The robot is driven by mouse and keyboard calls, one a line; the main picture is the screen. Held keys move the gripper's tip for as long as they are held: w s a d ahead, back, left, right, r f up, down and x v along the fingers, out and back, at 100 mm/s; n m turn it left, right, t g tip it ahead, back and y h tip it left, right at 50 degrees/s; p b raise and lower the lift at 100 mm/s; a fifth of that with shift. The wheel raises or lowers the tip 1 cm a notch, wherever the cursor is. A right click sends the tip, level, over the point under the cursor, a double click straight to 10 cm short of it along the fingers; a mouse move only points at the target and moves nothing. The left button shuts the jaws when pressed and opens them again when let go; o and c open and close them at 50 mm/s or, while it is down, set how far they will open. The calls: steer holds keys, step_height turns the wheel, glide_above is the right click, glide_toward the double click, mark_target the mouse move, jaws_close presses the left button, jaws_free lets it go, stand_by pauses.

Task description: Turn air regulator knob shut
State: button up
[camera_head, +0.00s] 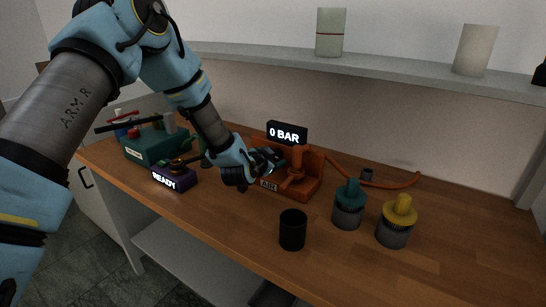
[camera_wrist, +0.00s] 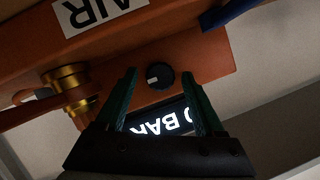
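The orange air regulator unit (camera_head: 313,170) stands on the wooden bench with an "AIR" label (camera_head: 268,184) and a display reading "0 BAR" (camera_head: 287,132). In the wrist view its orange panel (camera_wrist: 212,58) appears upside down. A small round black knob (camera_wrist: 160,75) with a white mark at its left side is on this panel. My gripper (camera_head: 274,158) is at the unit's front left. Its green fingertips (camera_wrist: 161,78) are spread on either side of the knob in the wrist view, with nothing held; I cannot tell whether they touch the panel. The knob is hidden in the head view.
A black cup (camera_head: 292,230), a teal-topped canister (camera_head: 347,205) and a yellow-topped canister (camera_head: 396,222) stand at the front right. An orange hose (camera_head: 385,184) runs behind.

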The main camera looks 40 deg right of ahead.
jaws_close()
stand_by(0.3)
